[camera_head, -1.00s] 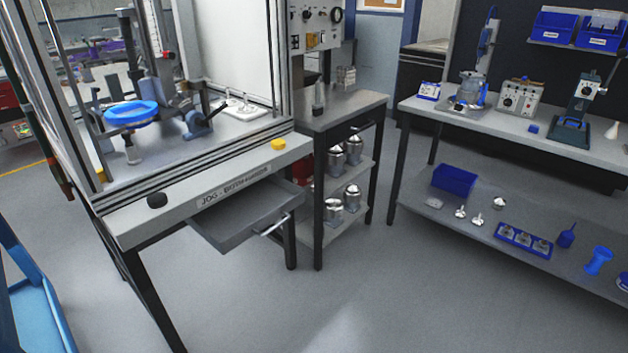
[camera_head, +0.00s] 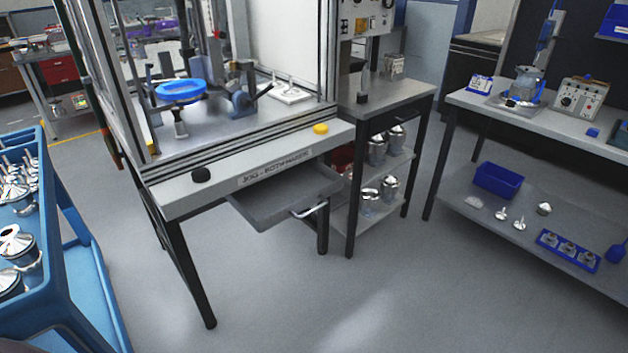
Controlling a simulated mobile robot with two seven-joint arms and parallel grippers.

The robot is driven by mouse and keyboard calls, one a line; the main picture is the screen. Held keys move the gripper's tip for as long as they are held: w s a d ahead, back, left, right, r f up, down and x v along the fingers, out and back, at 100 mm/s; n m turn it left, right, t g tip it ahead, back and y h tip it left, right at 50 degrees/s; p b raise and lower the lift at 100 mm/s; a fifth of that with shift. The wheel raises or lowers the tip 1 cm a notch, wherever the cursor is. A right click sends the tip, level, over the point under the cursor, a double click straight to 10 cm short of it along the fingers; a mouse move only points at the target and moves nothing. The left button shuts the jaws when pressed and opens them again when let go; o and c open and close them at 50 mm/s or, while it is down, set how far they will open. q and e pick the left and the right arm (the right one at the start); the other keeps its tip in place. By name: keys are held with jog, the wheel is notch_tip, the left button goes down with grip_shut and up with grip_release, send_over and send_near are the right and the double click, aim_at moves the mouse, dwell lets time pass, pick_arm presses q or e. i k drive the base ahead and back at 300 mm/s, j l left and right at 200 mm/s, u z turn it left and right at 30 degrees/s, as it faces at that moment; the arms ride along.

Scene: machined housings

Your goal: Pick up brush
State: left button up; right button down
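I cannot clearly make out a brush. A small blue item (camera_head: 616,252) is at the right edge on the lower shelf of the right bench. It is too small and cut off to tell whether it is the brush. The open grey drawer (camera_head: 290,195) under the enclosed jig station (camera_head: 262,172) shows no brush in its visible part. Neither of my grippers is in view.
A blue cart (camera_head: 85,275) with metal parts stands at the left. A narrow side table (camera_head: 385,97) holds metal canisters on its shelves. The right bench (camera_head: 545,122) carries instruments, with a blue bin (camera_head: 498,180) below. The floor (camera_head: 400,290) in front is clear.

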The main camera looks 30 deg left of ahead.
aim_at(362, 96)
jog(key=u, duration=1.1)
jog(key=i+l+u, duration=0.1)
jog(key=u, duration=0.3)
jog(key=l+u, duration=0.15)
jog(key=u, duration=0.25)
jog(key=i+l+u, duration=0.25)
jog(key=l, duration=0.2)
jog(key=l+u, duration=0.2)
jog(key=l, duration=0.2)
jog(key=l+u, duration=0.35)
jog(key=l, duration=1.4)
jog(key=i+l, duration=0.05)
